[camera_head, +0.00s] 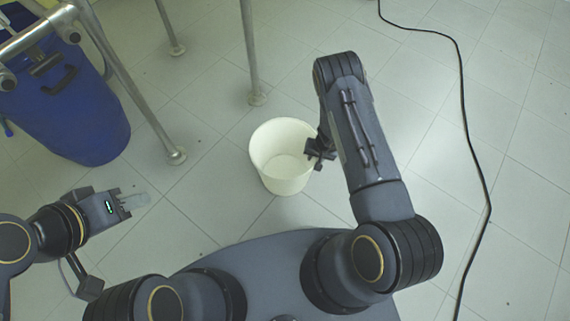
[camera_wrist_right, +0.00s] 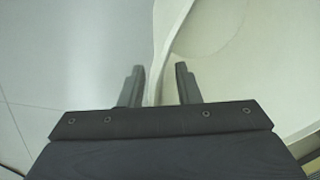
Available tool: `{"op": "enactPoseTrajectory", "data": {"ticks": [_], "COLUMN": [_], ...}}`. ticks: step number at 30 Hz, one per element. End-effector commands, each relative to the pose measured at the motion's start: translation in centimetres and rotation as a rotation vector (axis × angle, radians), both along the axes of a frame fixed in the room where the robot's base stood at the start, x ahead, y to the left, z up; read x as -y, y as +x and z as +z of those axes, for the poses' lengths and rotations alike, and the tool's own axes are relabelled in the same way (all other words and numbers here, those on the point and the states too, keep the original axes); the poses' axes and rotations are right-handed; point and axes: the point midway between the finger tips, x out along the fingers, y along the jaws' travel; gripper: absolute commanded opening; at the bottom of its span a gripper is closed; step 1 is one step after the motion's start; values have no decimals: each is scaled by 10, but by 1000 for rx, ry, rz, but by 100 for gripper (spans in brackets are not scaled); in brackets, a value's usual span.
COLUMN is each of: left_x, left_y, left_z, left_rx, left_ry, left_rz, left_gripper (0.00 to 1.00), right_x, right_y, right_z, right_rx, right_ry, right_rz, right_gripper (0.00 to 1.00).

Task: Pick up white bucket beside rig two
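The white bucket (camera_head: 268,180) stands upright on the tiled floor in the middle of the head view, and it looks empty. My right gripper (camera_head: 314,154) is at the right side of its rim. In the right wrist view the two fingers (camera_wrist_right: 160,84) are apart, with the bucket's wall (camera_wrist_right: 158,50) passing between them. Gaps show between the wall and the fingers, so they do not look closed on it. My left gripper (camera_head: 136,202) is at the lower left, away from the bucket, and its fingers are too unclear to judge.
A blue drum (camera_head: 75,115) stands at the upper left by a metal frame (camera_head: 125,75), whose legs reach the floor behind the bucket. A black cable (camera_head: 468,140) runs along the floor on the right. The floor around the bucket is clear.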

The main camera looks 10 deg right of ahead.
Motion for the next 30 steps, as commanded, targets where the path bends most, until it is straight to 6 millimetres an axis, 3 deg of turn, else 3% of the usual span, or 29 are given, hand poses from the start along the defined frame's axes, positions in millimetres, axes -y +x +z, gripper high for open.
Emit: {"op": "enactPoseTrajectory", "data": {"ticks": [1,6,30], "left_x": [0,0,0], "left_y": [0,0,0], "left_z": [0,0,0], "left_rx": [0,0,0], "left_ry": [0,0,0], "left_rz": [0,0,0], "left_gripper": [36,36,36], "right_x": [0,0,0], "right_y": [0,0,-1], "right_z": [0,0,0], "right_rx": [0,0,-1], "right_ry": [0,0,-1], "right_rz": [0,0,1], "right_gripper": [23,0,0]}}
